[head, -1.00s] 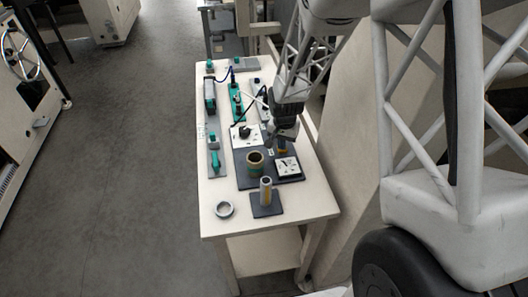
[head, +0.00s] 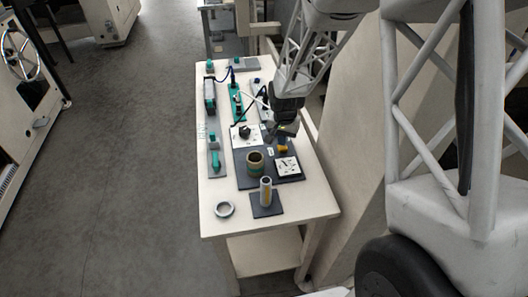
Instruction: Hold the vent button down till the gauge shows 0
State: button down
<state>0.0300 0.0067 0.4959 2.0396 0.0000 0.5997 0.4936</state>
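A small yellow button (head: 282,149) shows on the dark plate (head: 247,182), just below my gripper in the picture; I take it for the vent button. My gripper (head: 284,132) hangs over the plate's back right part, with a small visible gap to the button. Its fingers are too small and dark to tell whether they are open or shut. A white square gauge (head: 288,166) with black markings sits on the plate in front of the button. Its reading is too small to make out.
A brown-rimmed cup-like cylinder (head: 255,163) stands left of the gauge. A post (head: 266,190) on a dark base and a loose grey ring (head: 224,209) are nearer the front. A white panel with a black knob (head: 245,132) and green-handled fixtures (head: 216,160) fill the table's left and back.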

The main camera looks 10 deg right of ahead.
jog(key=shift+r, duration=1.95)
jog(key=shift+s+r, duration=0.1)
jog(key=shift+r, duration=0.15)
jog(key=s+r+n+t, duration=0.1)
jog(key=s+r+n, duration=0.2)
jog(key=s+r, duration=1.1)
jog(key=s+r+n, duration=0.1)
jog(key=s+r, duration=0.3)
jog(key=s, duration=0.4)
jog(key=s+a+r+n+t, duration=0.1)
jog(key=s+r, duration=0.3)
jog(key=s, duration=0.4)
jog(key=shift+s+a+r+n+t, duration=0.2)
jog(key=shift+r+n+t, duration=0.1)
jog(key=shift+n, duration=0.1)
